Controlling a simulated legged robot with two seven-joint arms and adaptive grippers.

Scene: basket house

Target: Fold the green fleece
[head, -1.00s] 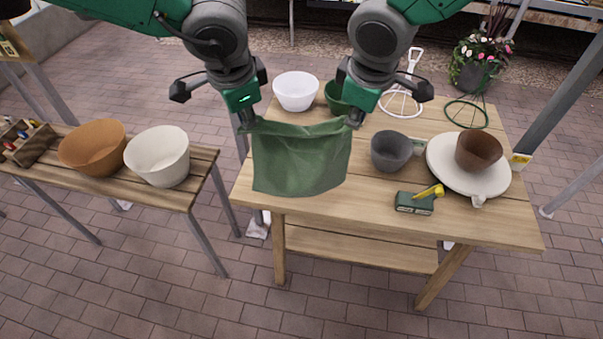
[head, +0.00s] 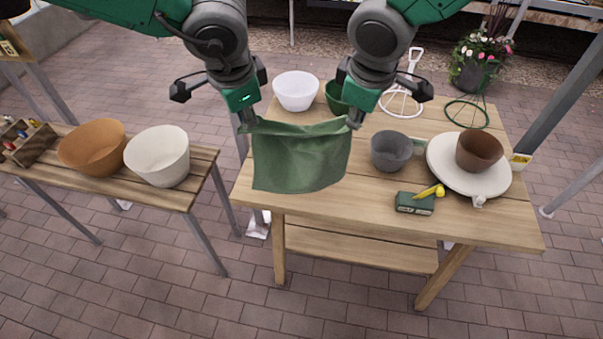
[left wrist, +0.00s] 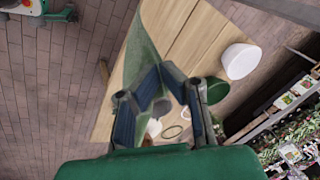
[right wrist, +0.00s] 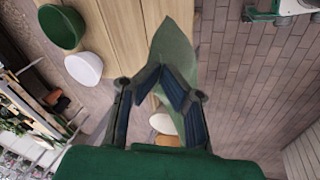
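The green fleece (head: 298,165) hangs between my two grippers over the left part of the wooden table, its top edge sagging slightly in the middle. My left gripper (head: 249,122) is shut on its upper left corner. My right gripper (head: 354,120) is shut on its upper right corner. In the left wrist view, the fleece (left wrist: 146,70) runs up to the closed fingertips (left wrist: 160,70). In the right wrist view, the fleece (right wrist: 172,50) hangs from the closed fingertips (right wrist: 162,70). I cannot tell whether its lower edge touches the tabletop.
On the table (head: 430,228) are a white bowl (head: 296,92), a green bowl (head: 336,98), a grey pot (head: 391,150), a white plate (head: 440,165) with a brown pot (head: 479,151), and a green box (head: 414,203) with a yellow item.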

